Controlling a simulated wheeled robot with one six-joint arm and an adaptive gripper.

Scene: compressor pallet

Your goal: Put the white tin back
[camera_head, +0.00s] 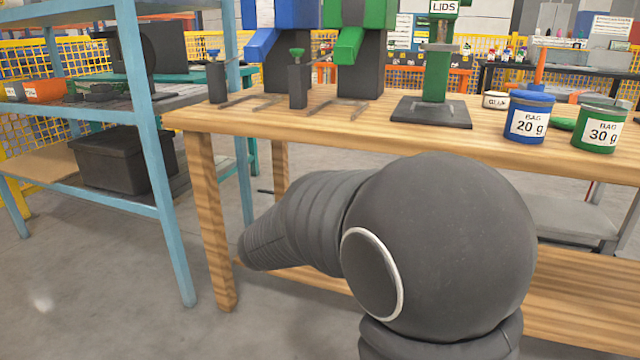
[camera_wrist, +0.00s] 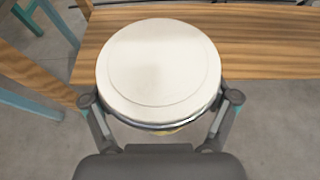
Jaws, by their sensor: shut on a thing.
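The white tin (camera_wrist: 158,60) fills the middle of the wrist view, its round, pale lid facing the camera. My gripper (camera_wrist: 162,98) is shut on it, one finger on each side of the rim. A darker band and a bit of yellowish colour show under the lid's near edge. The tin is held over or in front of a wooden surface (camera_wrist: 270,50); the gap cannot be judged. In the head view my arm hides the gripper and the held tin.
The wooden workbench (camera_head: 400,129) carries a blue tub (camera_head: 529,116), a green tub (camera_head: 598,125), a small white container (camera_head: 495,100) and a green stand marked LIDS (camera_head: 437,75). Blue and green dispensers stand behind. A teal-framed shelf (camera_head: 150,130) stands left, with a black bin (camera_head: 122,160).

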